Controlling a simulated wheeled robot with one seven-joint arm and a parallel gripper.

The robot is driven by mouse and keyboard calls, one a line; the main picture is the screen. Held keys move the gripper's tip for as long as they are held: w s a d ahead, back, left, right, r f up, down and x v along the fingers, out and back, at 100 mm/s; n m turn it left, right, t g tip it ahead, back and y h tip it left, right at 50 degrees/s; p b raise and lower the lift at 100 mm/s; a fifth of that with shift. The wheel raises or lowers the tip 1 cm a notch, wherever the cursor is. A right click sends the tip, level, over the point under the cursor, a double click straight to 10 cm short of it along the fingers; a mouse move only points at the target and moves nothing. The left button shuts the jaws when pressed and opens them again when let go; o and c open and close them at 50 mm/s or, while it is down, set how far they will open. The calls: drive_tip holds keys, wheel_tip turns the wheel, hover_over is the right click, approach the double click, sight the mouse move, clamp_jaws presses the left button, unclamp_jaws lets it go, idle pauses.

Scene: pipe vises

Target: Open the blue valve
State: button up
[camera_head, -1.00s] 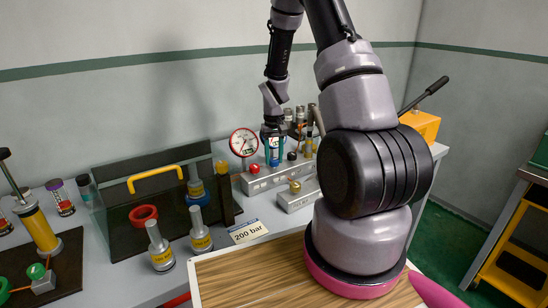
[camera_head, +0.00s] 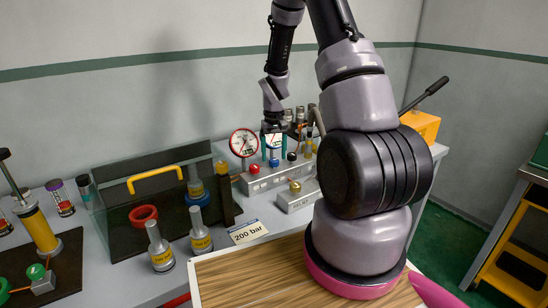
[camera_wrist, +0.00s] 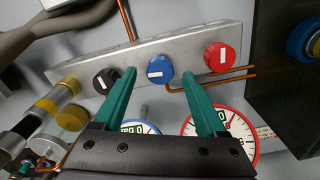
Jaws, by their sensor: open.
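The blue valve knob (camera_wrist: 160,68) has a white bar mark and sits on a grey metal manifold, between a black knob (camera_wrist: 105,80) and a red knob (camera_wrist: 219,55). In the head view the blue knob (camera_head: 274,162) shows small below my gripper (camera_head: 274,152). In the wrist view my gripper (camera_wrist: 159,77) is open and empty. Its two teal fingers point toward the manifold, one to each side of the blue knob. Gaps show between the knob and both fingers. I cannot tell the remaining depth between fingertips and knob.
The manifold (camera_head: 262,182) stands on the grey bench. A red-rimmed gauge (camera_head: 243,143) rises by it; in the wrist view gauges lie behind my fingers. A smaller block with a brass knob (camera_head: 295,186) stands in front.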

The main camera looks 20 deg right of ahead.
wheel_tip(320, 180, up, 9)
drive_tip(key=shift+r, duration=0.2)
idle(0.5)
wheel_tip(320, 180, up, 10)
drive_tip(key=t, duration=0.2)
hover_over(274, 160)
drive_tip(key=s+a, duration=0.2)
drive_tip(key=s, duration=0.1)
drive_tip(key=s+a+r+m+t, duration=0.1)
drive_tip(key=s+a+r+t, duration=0.1)
drive_tip(key=s+r, duration=0.55)
drive_tip(key=s+a+r+t+y, duration=0.1)
drive_tip(key=s+a+r, duration=0.1)
drive_tip(key=s+r, duration=0.2)
drive_tip(key=s+a+r+m+t+y, duration=0.1)
drive_tip(key=s+r, duration=0.3)
drive_tip(key=s, duration=0.5)
drive_tip(key=shift+s+a+r+m+t, duration=0.2)
drive_tip(key=shift+a+m+t, duration=0.1)
drive_tip(key=shift+a+t, duration=0.35)
